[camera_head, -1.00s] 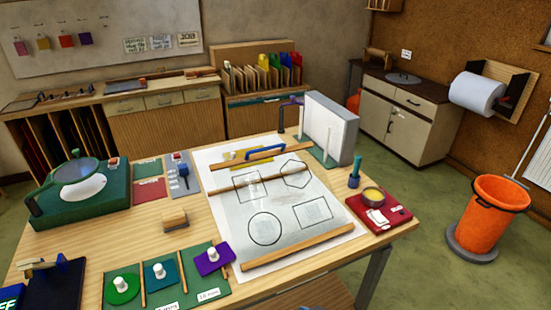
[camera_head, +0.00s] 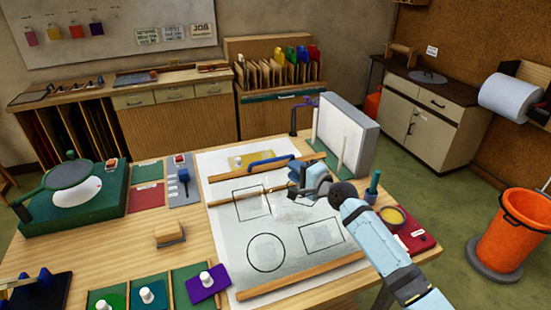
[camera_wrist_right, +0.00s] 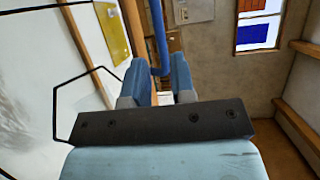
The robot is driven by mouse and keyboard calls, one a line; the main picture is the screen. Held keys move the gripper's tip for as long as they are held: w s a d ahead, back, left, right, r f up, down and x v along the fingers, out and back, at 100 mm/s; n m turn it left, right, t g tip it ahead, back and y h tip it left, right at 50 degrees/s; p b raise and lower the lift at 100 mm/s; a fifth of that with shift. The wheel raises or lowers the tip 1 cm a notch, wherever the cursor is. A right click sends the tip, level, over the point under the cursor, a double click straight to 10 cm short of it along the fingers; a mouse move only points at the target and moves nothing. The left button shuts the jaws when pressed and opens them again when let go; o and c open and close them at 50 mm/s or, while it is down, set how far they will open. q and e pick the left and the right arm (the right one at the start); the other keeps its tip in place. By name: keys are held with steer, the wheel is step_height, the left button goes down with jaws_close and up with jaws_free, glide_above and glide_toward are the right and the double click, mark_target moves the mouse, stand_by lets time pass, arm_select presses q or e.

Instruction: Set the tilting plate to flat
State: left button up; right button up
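A pale plate (camera_head: 285,222) with outlined shapes lies on the table; I take it as the tilting plate, but cannot tell its angle. A blue handle bar (camera_head: 268,161) is near its far edge. My right gripper (camera_head: 298,182) is over the plate's far right part, to the right of the handle. In the right wrist view its two fingers (camera_wrist_right: 161,85) are apart. The blue bar (camera_wrist_right: 158,40) shows between and beyond them; contact cannot be told. A round dark-rimmed disc (camera_head: 68,180) sits tilted on a green base (camera_head: 85,213) at the left. My left gripper is out of view.
A white upright panel (camera_head: 347,130) stands behind the plate. A red tray with a yellow bowl (camera_head: 391,217) is partly behind my right arm. Knobbed coloured tiles (camera_head: 208,283) lie at the front, a wooden block (camera_head: 168,233) left of the plate. An orange bucket (camera_head: 515,225) stands on the floor.

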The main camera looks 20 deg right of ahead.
mark_target(275, 160)
steer(key=x, duration=0.9)
steer(key=shift+d+f, duration=0.15)
jaws_close()
